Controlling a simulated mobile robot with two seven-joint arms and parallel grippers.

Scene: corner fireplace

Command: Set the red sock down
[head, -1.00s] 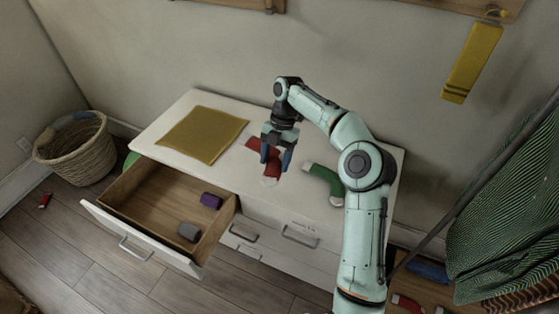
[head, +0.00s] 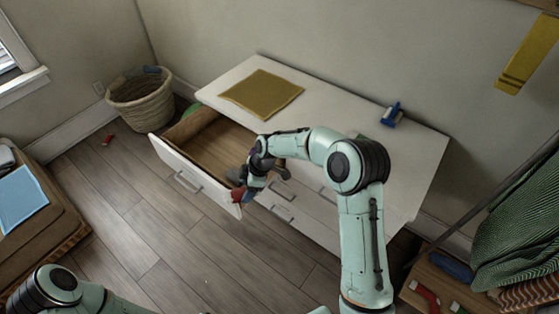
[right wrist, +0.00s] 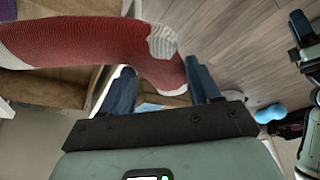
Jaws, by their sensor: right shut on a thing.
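The red sock (right wrist: 90,45) with pale grey patches is held between the fingers of my right gripper in the right wrist view and runs out of that picture to the left. In the head view my right gripper (head: 245,188) is over the near right end of the open drawer (head: 220,152). Only a small red piece of the sock (head: 241,194) shows there, at the drawer's front edge. I cannot tell whether it touches the drawer. My left arm shows at the bottom left, its gripper out of view.
A mustard cloth (head: 262,93) and a blue object (head: 391,114) lie on the white dresser (head: 330,105). A wicker basket (head: 140,103) stands left. A small red item (head: 108,139) lies on the floor. Another red sock-like piece (head: 425,297) is at the lower right.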

